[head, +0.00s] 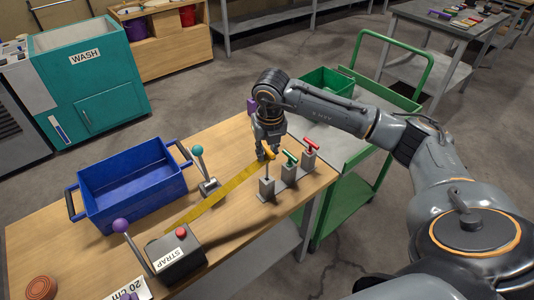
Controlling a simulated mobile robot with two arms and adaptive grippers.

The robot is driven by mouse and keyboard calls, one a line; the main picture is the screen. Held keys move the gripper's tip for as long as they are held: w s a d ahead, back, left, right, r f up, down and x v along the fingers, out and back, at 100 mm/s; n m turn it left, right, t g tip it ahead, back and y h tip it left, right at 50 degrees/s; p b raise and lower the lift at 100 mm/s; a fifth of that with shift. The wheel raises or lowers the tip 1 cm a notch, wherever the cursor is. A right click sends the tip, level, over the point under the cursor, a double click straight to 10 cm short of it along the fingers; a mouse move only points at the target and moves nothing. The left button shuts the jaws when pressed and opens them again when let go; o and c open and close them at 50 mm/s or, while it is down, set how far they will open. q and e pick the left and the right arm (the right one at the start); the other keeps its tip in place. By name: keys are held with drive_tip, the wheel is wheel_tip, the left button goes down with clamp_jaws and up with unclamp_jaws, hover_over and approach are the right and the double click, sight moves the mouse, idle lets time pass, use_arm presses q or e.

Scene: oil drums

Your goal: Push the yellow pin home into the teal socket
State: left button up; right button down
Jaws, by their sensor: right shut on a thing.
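The yellow pin (270,155) has a T-shaped handle at the top of a thin shaft that rises from a small grey block (267,190) near the table's right end. My right gripper (266,151) reaches down from above and is shut on the yellow handle. Its fingers partly cover it. A green-handled pin (291,158) and a red-handled pin (311,146) stand on similar grey blocks just to the right. I cannot make out a teal socket. My left gripper is not in view.
A yellow strap (212,198) runs across the wooden table from the black STRAP box (178,261) towards my gripper. A teal-knobbed lever (197,150) and a blue crate (135,193) stand to the left. A green cart (352,188) stands beyond the right edge.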

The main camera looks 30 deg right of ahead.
drive_tip(key=shift+r, duration=0.7)
drive_tip(key=shift+r+p, duration=0.1)
drive_tip(key=shift+p, duration=0.2)
wheel_tip(320, 180, up, 13)
drive_tip(key=p, duration=0.8)
